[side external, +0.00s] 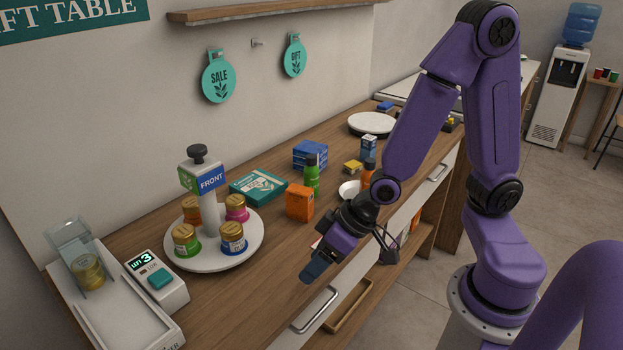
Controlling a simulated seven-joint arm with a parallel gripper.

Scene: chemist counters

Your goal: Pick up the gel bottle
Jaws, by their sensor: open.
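A green bottle (312,178) with a dark cap stands upright on the wooden counter, just behind an orange box. An orange bottle (368,174) with a dark cap stands farther right, partly hidden by my arm. No readable label shows which of the two is the gel bottle. My gripper (312,272) is open and hangs near the counter's front edge, in front of the orange box and apart from both bottles. Nothing shows between its fingers.
A white turntable (251,243) with several jars stands left.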

